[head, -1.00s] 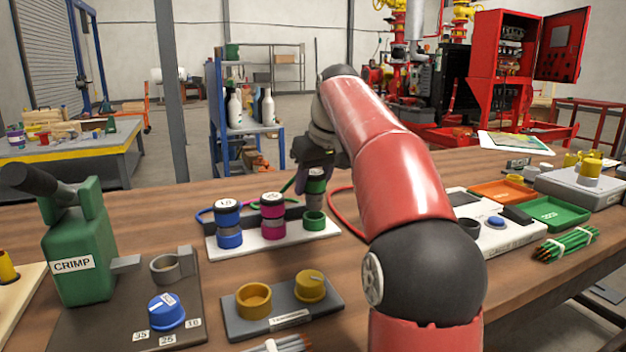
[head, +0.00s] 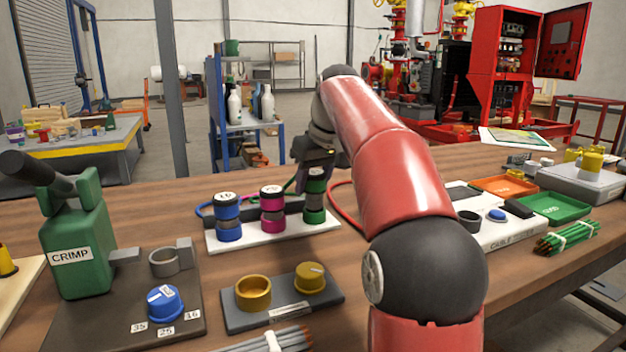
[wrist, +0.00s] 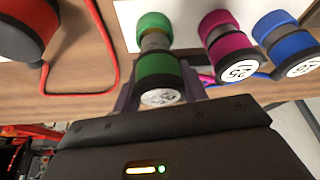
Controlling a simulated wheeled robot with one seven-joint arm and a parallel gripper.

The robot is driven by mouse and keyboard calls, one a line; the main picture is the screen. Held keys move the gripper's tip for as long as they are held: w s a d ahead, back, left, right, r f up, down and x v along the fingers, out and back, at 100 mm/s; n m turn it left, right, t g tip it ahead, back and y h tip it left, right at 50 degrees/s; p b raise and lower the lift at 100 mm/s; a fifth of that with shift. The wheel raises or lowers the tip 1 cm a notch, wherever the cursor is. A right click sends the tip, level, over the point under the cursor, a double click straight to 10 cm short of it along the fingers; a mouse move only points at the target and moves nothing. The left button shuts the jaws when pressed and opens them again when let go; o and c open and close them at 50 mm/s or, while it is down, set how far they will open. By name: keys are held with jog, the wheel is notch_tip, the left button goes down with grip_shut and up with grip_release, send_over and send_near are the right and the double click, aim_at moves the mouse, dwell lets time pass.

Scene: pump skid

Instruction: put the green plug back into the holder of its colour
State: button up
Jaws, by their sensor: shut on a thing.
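The green plug (head: 316,184) is held upright by my gripper (head: 316,160) at the right end of the white board (head: 270,239). The green holder (head: 314,216) is directly below it. The plug's grey lower part meets the holder's top in line, with some grey showing between the two; how deep it sits I cannot tell. In the wrist view, the green plug (wrist: 158,72) is between the jaws of my gripper (wrist: 158,92), with the green holder (wrist: 155,24) beyond it. The jaws are shut on the plug.
The magenta plug (head: 272,196) and blue plug (head: 227,204) stand in their holders to the left. A red cable (head: 345,208) curves close on the right. A dark board with yellow parts (head: 282,309) lies in front. The green crimp tool (head: 76,245) stands at left.

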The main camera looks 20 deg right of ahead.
jog(key=shift+f+b, duration=0.75)
jog(key=shift+f, duration=0.4)
jog(key=o, duration=1.3)
jog(key=shift+c, duration=0.2)
jog(key=shift+r, duration=0.1)
jog(key=p+v, duration=0.2)
jog(key=v, duration=0.5)
jog(key=shift+s+r, duration=0.15)
jog(key=shift+r, duration=0.2)
